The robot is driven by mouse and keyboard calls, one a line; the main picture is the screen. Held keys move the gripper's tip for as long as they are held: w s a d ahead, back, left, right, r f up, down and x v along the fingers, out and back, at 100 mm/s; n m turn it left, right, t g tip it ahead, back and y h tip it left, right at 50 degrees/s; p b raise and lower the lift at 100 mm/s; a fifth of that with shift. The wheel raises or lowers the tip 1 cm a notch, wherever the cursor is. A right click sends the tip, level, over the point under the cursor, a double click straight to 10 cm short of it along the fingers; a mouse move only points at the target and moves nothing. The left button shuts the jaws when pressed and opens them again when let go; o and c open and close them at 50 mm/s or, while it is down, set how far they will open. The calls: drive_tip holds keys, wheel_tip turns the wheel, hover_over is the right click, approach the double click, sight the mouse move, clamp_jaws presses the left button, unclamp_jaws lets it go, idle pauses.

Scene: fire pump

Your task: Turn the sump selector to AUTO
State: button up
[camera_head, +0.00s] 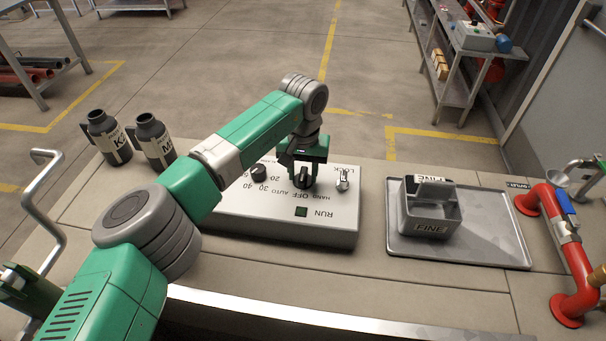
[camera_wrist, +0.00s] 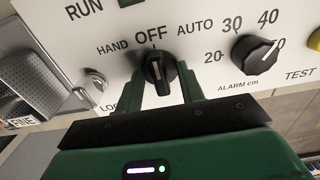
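The sump selector (camera_wrist: 158,70) is a black knob on the white control panel (camera_head: 270,226), with HAND, OFF and AUTO printed around it. In the wrist view its pointer faces the OFF label, and AUTO is on the right. My gripper (camera_wrist: 166,88) has its two green fingers on either side of the knob. The fingers look open, with small gaps to the knob's narrow grip bar. In the head view my gripper (camera_head: 303,168) is over the panel and the selector (camera_head: 302,181) shows just below it.
Beside the selector is the ALARM knob (camera_wrist: 254,54), and on its other side a key switch (camera_wrist: 84,96) marked LOCK. A grey tray (camera_head: 470,252) with a bin (camera_head: 431,212) marked FINE stands to the right. Red pipework (camera_head: 570,255) is at the far right; two dark bottles (camera_head: 153,140) stand at left.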

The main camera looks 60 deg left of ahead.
drive_tip(key=shift+c, duration=0.5)
clamp_jaws()
drive_tip(key=shift+r+p, duration=0.1)
drive_tip(key=shift+p, duration=0.3)
